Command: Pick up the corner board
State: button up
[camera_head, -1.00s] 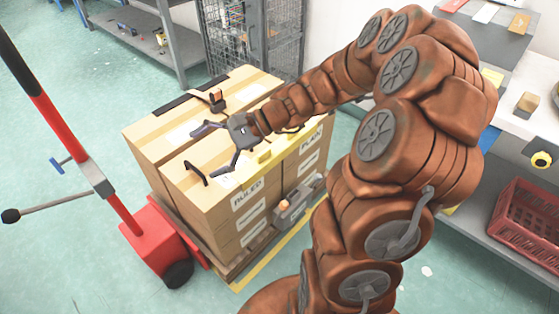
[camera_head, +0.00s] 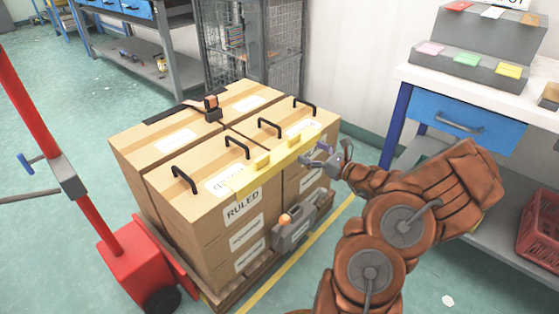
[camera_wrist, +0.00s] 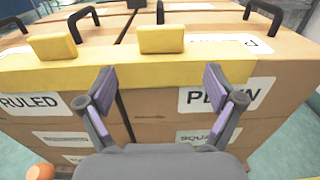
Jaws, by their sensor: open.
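The corner board is a yellow angled strip (camera_head: 270,171) with two raised yellow blocks. It lies along the top front edge of the stacked cardboard boxes (camera_head: 211,237). In the wrist view the board (camera_wrist: 150,73) runs across the picture, with its blocks above the front edge. My gripper (camera_head: 315,156) is open and empty at the right part of the board in the head view. In the wrist view my gripper's two fingers (camera_wrist: 158,78) point toward the board's front face, spread apart, with their tips overlapping it. I cannot tell whether they touch it.
Several black handles (camera_head: 237,147) stand up from the box tops. A strap tool (camera_head: 211,107) sits on top behind. A grey device with an orange knob (camera_head: 293,232) is at the stack's front. A red pallet jack (camera_head: 140,262) stands left; a workbench (camera_head: 470,110) is right.

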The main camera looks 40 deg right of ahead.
aim_at(296, 141)
jog(key=shift+r+b+x, duration=0.2)
jog(key=shift+b+x, duration=0.5)
jog(key=shift+x, duration=1.1)
jog(key=shift+r+b+x, duration=0.2)
jog(key=shift+b+x, duration=0.5)
jog(key=shift+x, duration=1.05)
jog(key=shift+d, duration=0.1)
jog(key=c, duration=1.4)
jog(key=shift+r, duration=0.1)
jog(key=shift+c, duration=0.2)
